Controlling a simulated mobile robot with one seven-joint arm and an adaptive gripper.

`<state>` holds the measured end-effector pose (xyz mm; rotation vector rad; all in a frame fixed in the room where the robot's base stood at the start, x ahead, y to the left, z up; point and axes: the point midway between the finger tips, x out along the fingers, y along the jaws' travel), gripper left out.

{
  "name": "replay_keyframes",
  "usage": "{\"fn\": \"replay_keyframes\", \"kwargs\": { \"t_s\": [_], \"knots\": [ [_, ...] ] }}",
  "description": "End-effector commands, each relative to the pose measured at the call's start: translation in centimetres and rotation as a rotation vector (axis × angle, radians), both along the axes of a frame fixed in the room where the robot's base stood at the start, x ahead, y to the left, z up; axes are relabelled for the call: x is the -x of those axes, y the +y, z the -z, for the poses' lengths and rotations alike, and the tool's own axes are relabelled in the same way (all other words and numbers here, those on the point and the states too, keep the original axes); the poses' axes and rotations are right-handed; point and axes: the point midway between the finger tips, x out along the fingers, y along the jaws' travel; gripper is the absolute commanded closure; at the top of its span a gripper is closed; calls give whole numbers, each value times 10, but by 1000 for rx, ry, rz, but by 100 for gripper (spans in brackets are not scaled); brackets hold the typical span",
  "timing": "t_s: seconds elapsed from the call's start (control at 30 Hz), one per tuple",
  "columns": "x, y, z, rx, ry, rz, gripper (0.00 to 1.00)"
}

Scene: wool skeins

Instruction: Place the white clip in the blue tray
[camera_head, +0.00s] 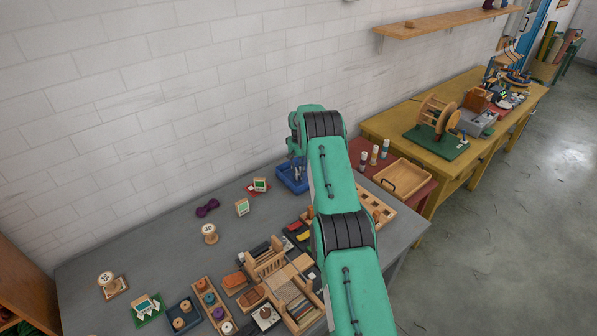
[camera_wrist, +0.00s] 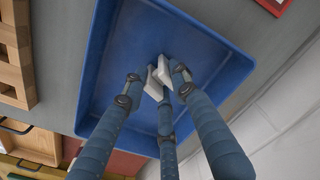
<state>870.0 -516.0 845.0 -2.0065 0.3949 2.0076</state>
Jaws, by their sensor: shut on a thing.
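The blue tray (camera_wrist: 108,62) fills most of the wrist view, its floor behind my fingers. In the head view the blue tray (camera_head: 284,180) stands at the back of the grey table, partly behind my arm. My gripper (camera_wrist: 160,88) has blue jointed fingers closed together over the tray's floor. It is shut on the small white clip (camera_wrist: 162,71), which shows between the fingertips and is partly covered by them. I cannot tell whether the clip touches the tray floor. In the head view my gripper (camera_head: 298,172) is small and dark over the tray.
A purple spool (camera_head: 207,208) and a wooden spool (camera_head: 210,234) stand left of the tray. Wooden holders and boxes (camera_head: 265,262) crowd the table's front. An open wooden tray (camera_head: 402,178) lies to the right. The brick wall is close behind.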

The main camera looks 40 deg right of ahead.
Motion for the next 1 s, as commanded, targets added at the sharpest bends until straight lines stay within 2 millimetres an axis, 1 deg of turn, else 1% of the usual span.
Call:
{"fn": "replay_keyframes", "kwargs": {
  "t_s": [0.2,0.37,0.4,0.47,0.83,1.0],
  "knots": [
    [0,0,0,0,-1,0,90],
    [0,0,3,0,-1,0,90],
    [0,0,3,0,-1,0,67],
    [0,0,2,0,-1,0,55],
    [0,0,1,0,-1,0,54],
    [0,0,-6,0,-1,0,54]
  ]
}}
